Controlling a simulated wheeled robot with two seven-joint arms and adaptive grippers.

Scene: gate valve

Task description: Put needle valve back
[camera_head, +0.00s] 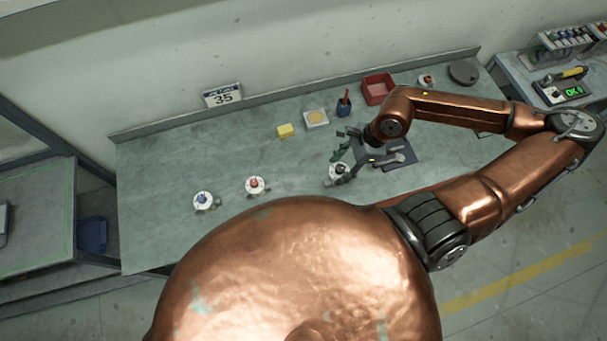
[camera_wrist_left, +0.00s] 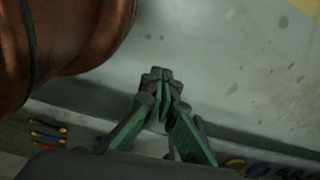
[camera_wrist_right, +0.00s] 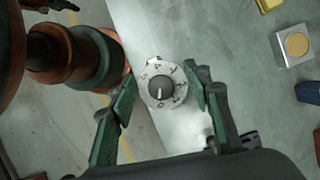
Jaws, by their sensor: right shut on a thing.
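A valve with a round white numbered dial and a dark knob, which I take for the needle valve (camera_head: 337,169), is at the front middle of the workbench. My right gripper (camera_head: 342,168) is shut on it. In the right wrist view the dial (camera_wrist_right: 163,86) faces the camera between the two green-padded fingers. I cannot tell whether its underside touches the bench. My left gripper (camera_wrist_left: 160,85) shows only in the left wrist view, with its fingertips together and nothing seen between them.
A blue-knobbed valve (camera_head: 203,201) and a red-knobbed valve (camera_head: 255,186) stand to the left on the bench (camera_head: 160,160). The left end is clear.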

